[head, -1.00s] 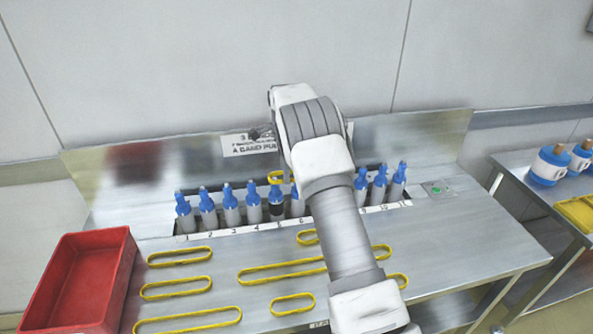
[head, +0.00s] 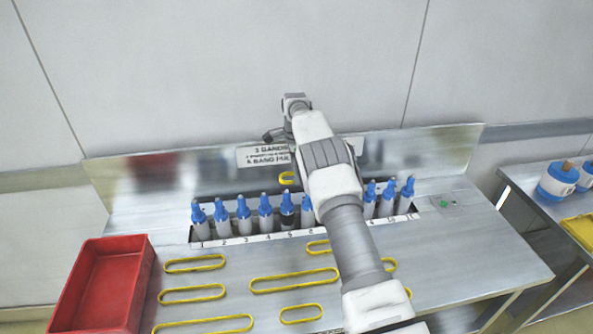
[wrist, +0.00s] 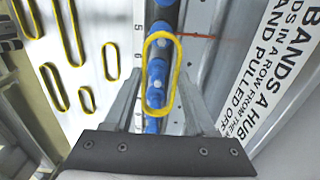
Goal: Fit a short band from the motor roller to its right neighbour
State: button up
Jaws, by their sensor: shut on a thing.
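My gripper (wrist: 160,78) is shut on a short yellow band (wrist: 160,72), which hangs as a long loop between the fingers. The band also shows in the head view (head: 287,178), above the roller row and apart from the roller tops. The motor roller (head: 287,220) looks like the one with a dark body, by label 5. Its right neighbour (head: 306,212) stands beside it, partly hidden by my arm. In the wrist view, blue roller tops (wrist: 157,68) line up beneath the band. My arm hides the gripper in the head view.
Several yellow bands (head: 294,280) lie flat on the steel table (head: 450,270). A red bin (head: 105,285) stands at the left. A signed back panel (head: 210,175) rises behind the rollers. A side table with blue-and-white items (head: 557,182) is at the right.

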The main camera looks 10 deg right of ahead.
notch_tip(320, 180, down, 9)
jog(key=b, duration=0.5)
jog(key=shift+r, duration=0.15)
dwell(0.4)
jog(key=o, duration=1.4)
